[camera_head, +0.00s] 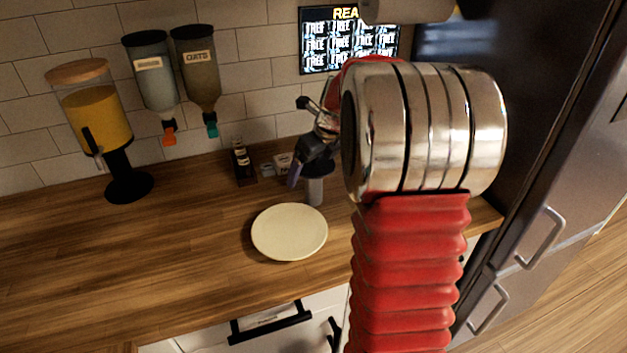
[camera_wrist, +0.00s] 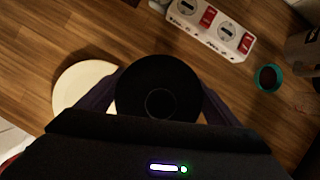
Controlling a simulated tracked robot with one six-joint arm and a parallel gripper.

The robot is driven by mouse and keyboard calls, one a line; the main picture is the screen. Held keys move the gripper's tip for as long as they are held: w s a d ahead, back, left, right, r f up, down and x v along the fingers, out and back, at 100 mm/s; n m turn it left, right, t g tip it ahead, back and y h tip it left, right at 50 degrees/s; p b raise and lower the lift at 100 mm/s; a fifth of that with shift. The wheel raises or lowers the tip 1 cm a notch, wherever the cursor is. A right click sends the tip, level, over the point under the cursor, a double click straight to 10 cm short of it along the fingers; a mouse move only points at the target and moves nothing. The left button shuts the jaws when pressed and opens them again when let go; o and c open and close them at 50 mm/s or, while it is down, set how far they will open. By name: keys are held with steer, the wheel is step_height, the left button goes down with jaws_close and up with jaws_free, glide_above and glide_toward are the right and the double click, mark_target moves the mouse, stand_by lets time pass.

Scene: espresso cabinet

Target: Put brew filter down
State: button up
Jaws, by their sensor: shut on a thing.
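The brew filter shows in the wrist view as a round black piece (camera_wrist: 158,88) between the two dark fingers of my gripper (camera_wrist: 160,100). In the head view my gripper (camera_head: 307,168) is over the counter behind the plate, partly hidden by my arm. The filter there has a dark rim and a grey lower part (camera_head: 315,192). My gripper is shut on it. The filter looks roughly upright; I cannot tell whether its bottom touches the counter. A cream round plate (camera_head: 289,232) lies in front of it, and to its left in the wrist view (camera_wrist: 75,88).
The wooden counter (camera_head: 180,260) is clear left of the plate. Three dispensers, one with orange contents (camera_head: 95,115), stand or hang at the back left. A small dark box (camera_head: 242,162) is by the wall. The wrist view shows a white-and-red socket strip (camera_wrist: 212,30) and a teal-rimmed cup (camera_wrist: 267,78).

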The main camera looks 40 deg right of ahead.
steer(key=shift+c, duration=0.6)
step_height(320, 180, up, 9)
steer(key=shift+f, duration=0.1)
steer(key=shift+r, duration=0.65)
steer(key=shift+s, duration=0.1)
